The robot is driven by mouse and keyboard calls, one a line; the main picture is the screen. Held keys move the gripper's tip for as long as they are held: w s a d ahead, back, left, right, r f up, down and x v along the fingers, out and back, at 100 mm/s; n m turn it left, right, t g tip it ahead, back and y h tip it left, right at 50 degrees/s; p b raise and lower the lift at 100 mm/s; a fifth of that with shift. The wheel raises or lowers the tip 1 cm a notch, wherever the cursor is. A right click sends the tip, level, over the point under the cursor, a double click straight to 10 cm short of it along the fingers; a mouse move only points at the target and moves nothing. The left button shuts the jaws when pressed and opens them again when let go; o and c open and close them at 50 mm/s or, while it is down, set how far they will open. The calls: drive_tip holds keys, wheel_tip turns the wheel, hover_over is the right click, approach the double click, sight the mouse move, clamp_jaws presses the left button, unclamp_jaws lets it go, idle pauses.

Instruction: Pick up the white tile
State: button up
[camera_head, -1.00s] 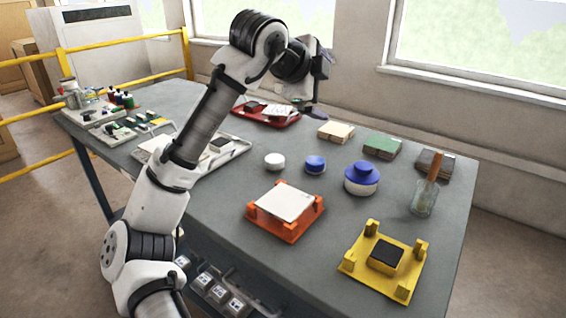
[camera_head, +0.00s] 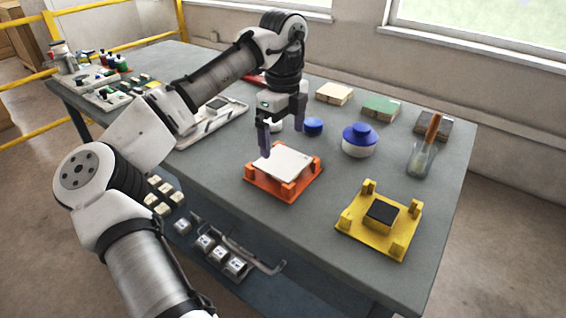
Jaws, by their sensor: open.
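The white tile (camera_head: 284,164) lies in the orange fixture (camera_head: 287,190) near the middle of the table. My gripper (camera_head: 279,143) points down above the tile's far left side. Its fingers are apart with nothing between them. One finger hangs by the tile's left edge and the other is near its far edge. I cannot tell whether either finger touches the tile.
A yellow fixture (camera_head: 347,226) with a dark-topped block (camera_head: 381,213) stands to the right. A blue-and-white jar (camera_head: 359,141), a small blue-lidded jar (camera_head: 313,127) and a brush in a glass (camera_head: 421,160) stand behind. Tile stacks (camera_head: 381,107) line the back. The front table is clear.

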sight(283, 161)
drive_tip(key=shift+s+f, duration=0.15)
drive_tip(key=shift+f, duration=2.6)
drive_tip(key=shift+c, duration=0.4)
drive_tip(key=c, duration=0.8)
